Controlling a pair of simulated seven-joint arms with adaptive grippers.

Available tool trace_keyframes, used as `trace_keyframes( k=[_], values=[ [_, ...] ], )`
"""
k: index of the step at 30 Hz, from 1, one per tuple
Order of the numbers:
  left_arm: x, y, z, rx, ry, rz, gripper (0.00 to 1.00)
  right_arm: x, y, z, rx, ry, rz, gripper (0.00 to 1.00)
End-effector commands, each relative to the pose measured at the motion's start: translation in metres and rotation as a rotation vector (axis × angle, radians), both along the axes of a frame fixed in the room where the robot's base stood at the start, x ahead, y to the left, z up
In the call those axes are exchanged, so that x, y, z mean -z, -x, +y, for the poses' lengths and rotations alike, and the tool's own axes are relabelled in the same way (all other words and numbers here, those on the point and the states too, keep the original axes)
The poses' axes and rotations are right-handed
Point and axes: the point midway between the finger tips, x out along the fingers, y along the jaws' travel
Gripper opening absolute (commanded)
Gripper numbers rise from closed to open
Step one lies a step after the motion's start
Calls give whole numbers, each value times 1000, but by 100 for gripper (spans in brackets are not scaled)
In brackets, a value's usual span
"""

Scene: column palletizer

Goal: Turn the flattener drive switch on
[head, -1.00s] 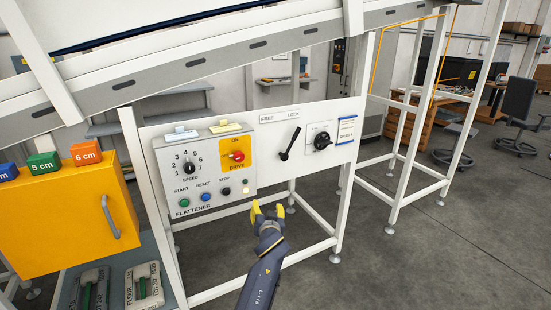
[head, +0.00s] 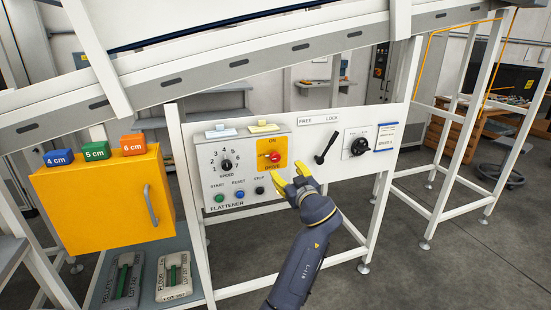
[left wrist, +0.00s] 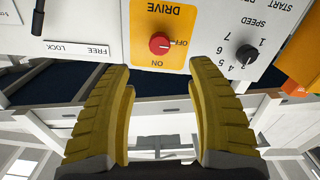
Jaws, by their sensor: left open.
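The flattener drive switch (head: 275,157) is a red round knob on a yellow plate (head: 271,142), with ON above and DRIVE below. In the left wrist view the knob (left wrist: 160,43) appears upside down, and its pointer seems turned to the OFF label. My left gripper (head: 288,182) is open and empty, just below and right of the knob in the head view. Its yellow fingers (left wrist: 162,75) stand apart in the left wrist view, with the knob beyond the gap between their tips, not touched. My right gripper is not in view.
A speed dial (head: 226,165) and green, blue and black buttons share the panel. A black FREE/LOCK lever (head: 325,147) and a black dial (head: 359,147) are to the right. A yellow cabinet (head: 100,200) stands left. The sloping conveyor (head: 240,67) runs above.

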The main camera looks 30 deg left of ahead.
Motion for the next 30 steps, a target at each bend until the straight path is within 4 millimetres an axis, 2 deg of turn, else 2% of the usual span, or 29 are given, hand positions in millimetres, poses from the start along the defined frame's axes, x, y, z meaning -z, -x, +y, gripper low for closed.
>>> trace_keyframes(
  k=[6, 16, 24, 30],
  values=[
    [-1, -25, 33, -2, -3, 1, 57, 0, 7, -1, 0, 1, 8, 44],
    [0, -58, 75, -1, -2, 2, 57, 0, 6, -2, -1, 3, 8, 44],
    [0, -74, 92, 1, 0, 1, 57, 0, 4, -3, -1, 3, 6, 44],
    [0, -77, 96, 0, -1, 1, 57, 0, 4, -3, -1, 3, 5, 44]
  ],
)
